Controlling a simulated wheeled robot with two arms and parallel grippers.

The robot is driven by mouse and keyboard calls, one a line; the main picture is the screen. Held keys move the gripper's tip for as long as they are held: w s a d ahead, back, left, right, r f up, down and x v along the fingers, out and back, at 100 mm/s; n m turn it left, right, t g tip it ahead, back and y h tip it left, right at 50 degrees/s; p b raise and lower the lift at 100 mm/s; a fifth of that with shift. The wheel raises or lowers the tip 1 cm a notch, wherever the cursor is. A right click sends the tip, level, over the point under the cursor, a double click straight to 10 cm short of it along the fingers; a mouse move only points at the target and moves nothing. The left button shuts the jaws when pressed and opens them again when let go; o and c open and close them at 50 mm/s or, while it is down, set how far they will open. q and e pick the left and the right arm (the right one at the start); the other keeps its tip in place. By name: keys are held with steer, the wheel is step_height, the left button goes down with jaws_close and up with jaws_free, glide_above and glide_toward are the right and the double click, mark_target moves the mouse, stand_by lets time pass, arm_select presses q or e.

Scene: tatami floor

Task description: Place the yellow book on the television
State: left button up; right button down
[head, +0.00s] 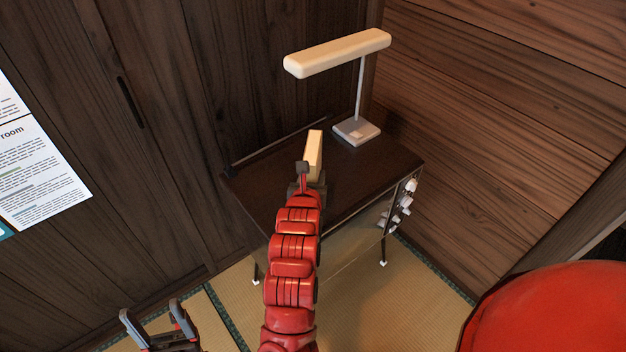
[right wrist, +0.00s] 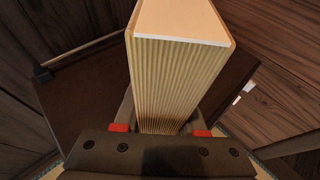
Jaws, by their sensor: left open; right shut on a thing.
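The yellow book (head: 314,148) is a pale yellow block in the head view. In the right wrist view its page edges and a pale orange cover (right wrist: 182,20) show large. My right gripper (head: 309,172) is shut on the book, over the dark top of the television (head: 372,170). I cannot tell whether the book touches that top. The television is a dark box on thin legs with pale knobs on its right side; its dark top also shows in the right wrist view (right wrist: 85,100). My left gripper (head: 150,312) is open and empty, low at the left.
A lamp with a long cream shade (head: 338,52) and a grey base (head: 356,131) stands at the back right of the television top. Dark wooden walls close in behind and at the right. Tatami floor (head: 432,300) shows below.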

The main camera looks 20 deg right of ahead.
steer(key=w, duration=0.1)
steer(key=w+d, duration=0.1)
steer(key=w, duration=0.1)
steer(key=shift+f, duration=0.1)
steer(key=shift+w+f, duration=0.15)
steer(key=shift+f, duration=0.05)
step_height(320, 180, down, 3)
steer(key=shift+f, duration=0.2)
steer(key=shift+c, duration=2.4)
jaws_free()
